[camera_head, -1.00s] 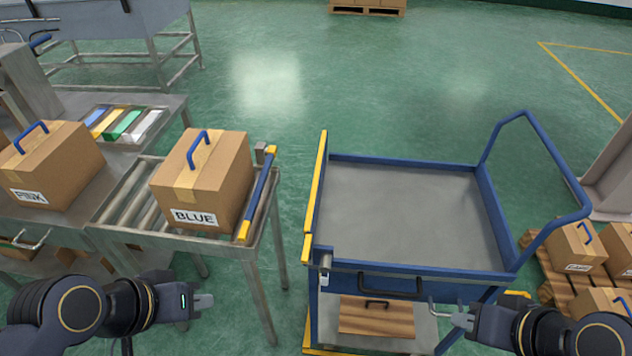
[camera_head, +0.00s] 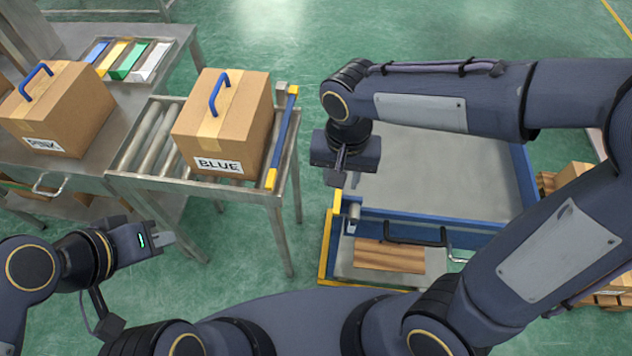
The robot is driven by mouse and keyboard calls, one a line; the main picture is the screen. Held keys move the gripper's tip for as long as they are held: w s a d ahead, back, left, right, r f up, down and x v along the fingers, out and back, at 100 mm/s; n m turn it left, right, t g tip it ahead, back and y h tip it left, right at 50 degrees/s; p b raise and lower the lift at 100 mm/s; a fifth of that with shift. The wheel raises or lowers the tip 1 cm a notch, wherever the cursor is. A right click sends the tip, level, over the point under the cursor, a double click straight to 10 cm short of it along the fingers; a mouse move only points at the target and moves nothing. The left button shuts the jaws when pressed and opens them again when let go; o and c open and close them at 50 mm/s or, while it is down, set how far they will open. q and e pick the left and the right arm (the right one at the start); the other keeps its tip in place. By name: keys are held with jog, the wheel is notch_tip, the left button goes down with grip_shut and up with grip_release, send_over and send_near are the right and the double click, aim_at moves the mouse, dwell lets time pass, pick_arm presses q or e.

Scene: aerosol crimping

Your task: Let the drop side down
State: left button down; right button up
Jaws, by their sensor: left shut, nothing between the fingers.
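The blue cart (camera_head: 440,222) stands right of centre in the head view. Its drop side is the left side with the yellow edge (camera_head: 336,204); most of it is hidden behind my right gripper, so I cannot tell its full position. A small silver latch part (camera_head: 353,211) shows at the cart's near left corner. My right gripper (camera_head: 338,180) points down over the cart's left edge, close to the yellow edge; contact and jaw opening are unclear. My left gripper (camera_head: 168,238) is shut and empty, low at the left, away from the cart.
A box labelled BLUE (camera_head: 222,125) sits on the roller conveyor (camera_head: 150,140), behind a blue and yellow stop bar (camera_head: 283,135). A PINK box (camera_head: 58,110) stands further left. Green floor (camera_head: 312,235) separates conveyor and cart. A pallet with boxes is partly hidden at right.

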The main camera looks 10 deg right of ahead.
aim_at(337, 201)
jog(key=shift+a+f, duration=0.15)
jog(key=shift+f, duration=0.2)
notch_tip(337, 201, down, 7)
jog(key=shift+f, duration=0.1)
grip_shut()
dwell(0.3)
